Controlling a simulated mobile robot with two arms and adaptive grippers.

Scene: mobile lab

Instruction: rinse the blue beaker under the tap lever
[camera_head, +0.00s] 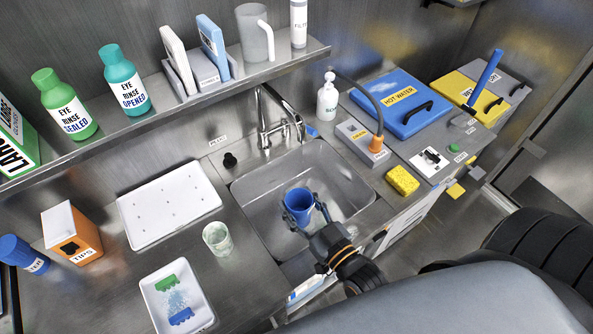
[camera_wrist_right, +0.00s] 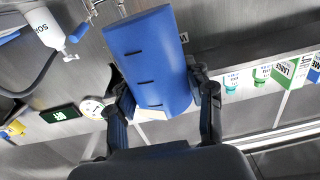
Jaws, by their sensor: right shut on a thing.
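The blue beaker (camera_head: 297,203) is in my right gripper (camera_head: 309,214), which is shut on its sides and holds it over the sink basin (camera_head: 345,190). In the head view the beaker's open mouth faces up toward the camera. The right wrist view shows the beaker (camera_wrist_right: 150,60) large between the two fingers (camera_wrist_right: 165,105), with dark marks on its side. The metal tap (camera_head: 264,125) stands at the back of the sink, behind the beaker, with a lever (camera_head: 298,128) at its right. I cannot make out running water. My left gripper is out of view.
A white soap bottle (camera_head: 327,98) and a yellow sponge (camera_head: 402,181) are right of the sink. A clear cup (camera_head: 217,238), a white board (camera_head: 168,203) and a white tray (camera_head: 157,319) lie to its left. A shelf (camera_head: 190,105) hangs above the counter's back.

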